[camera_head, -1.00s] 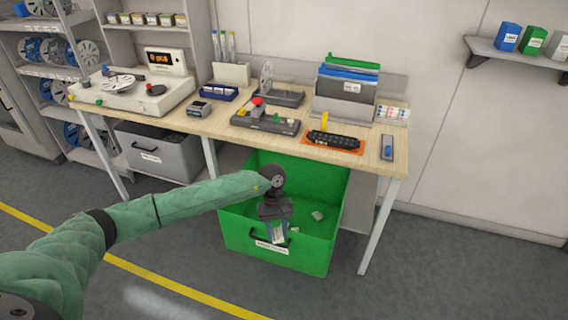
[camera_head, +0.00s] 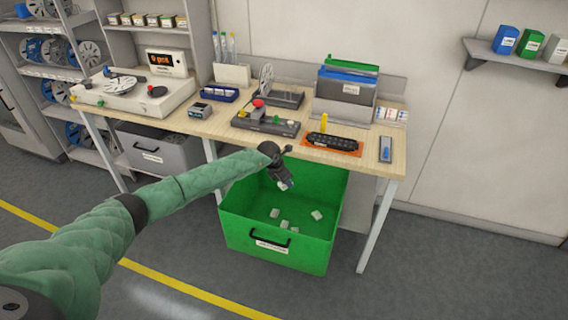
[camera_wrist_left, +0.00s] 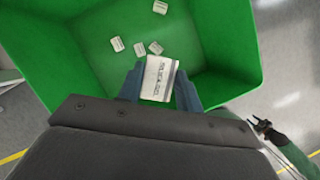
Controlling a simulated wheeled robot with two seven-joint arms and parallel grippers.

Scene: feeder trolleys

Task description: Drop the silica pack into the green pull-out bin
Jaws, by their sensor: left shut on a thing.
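The green pull-out bin (camera_head: 322,240) stands open under the workbench, with a black handle and a label on its front. It also fills much of the left wrist view (camera_wrist_left: 225,45). My left gripper (camera_head: 286,185) is over the back part of the bin, above its floor. In the left wrist view, my left gripper (camera_wrist_left: 160,88) is shut on a white silica pack (camera_wrist_left: 158,78) with print on it. Several small pale packs (camera_head: 316,215) lie loose on the bin floor. My right gripper (camera_wrist_left: 264,127) shows small at the right of the left wrist view; its jaws are unclear.
The wooden workbench (camera_head: 215,125) stands behind and above the bin, its front edge close to my left gripper. An orange mat (camera_head: 347,151) with a black strip lies near that edge. A grey bin (camera_head: 175,158) is under the bench at left. The floor in front is clear.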

